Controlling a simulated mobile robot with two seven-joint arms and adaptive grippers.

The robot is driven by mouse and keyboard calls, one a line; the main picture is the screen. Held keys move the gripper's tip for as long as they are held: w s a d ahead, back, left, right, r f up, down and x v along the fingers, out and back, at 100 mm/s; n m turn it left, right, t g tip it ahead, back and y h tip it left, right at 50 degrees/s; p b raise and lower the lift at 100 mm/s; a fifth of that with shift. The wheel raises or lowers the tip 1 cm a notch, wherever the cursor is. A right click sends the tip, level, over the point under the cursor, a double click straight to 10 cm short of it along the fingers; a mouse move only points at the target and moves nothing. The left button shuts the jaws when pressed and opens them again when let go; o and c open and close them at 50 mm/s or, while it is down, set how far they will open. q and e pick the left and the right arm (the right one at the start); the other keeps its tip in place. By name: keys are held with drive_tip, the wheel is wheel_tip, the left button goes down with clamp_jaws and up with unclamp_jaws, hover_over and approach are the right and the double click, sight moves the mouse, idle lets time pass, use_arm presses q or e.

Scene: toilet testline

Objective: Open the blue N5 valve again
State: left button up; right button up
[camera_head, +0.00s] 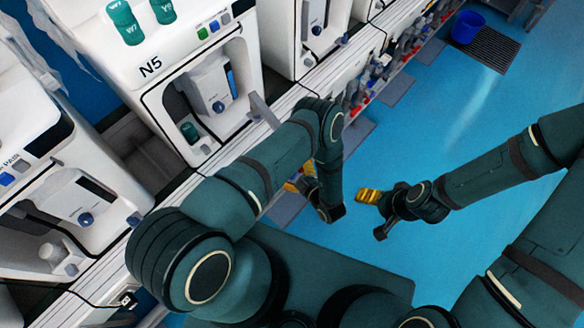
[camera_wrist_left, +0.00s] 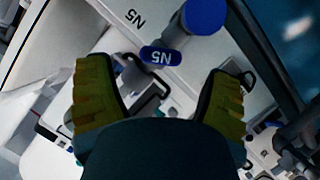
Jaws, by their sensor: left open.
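The blue N5 valve handle (camera_wrist_left: 160,56), a blue tab with "N5" upside down, shows in the left wrist view on the pipework below a white panel. It lies ahead of and between my left gripper's yellow fingers (camera_wrist_left: 160,78), which are spread wide and appear not to touch it. A grey cylinder with a round blue end (camera_wrist_left: 205,16) stands beside the tab. In the head view my left gripper (camera_head: 303,184) is low beside the white bench front, partly behind my arm; the valve is hidden there. My right gripper (camera_head: 369,196) hangs over the blue floor, away from the bench.
The white N5 station (camera_head: 165,60) stands above on the bench, with similar stations on both sides. A row of valves and pipes (camera_head: 372,78) runs under the bench edge. A blue bucket (camera_head: 467,27) stands far right. The blue floor (camera_head: 440,120) is mostly open.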

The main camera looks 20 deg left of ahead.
use_arm(q)
drive_tip(key=shift+v, duration=2.4)
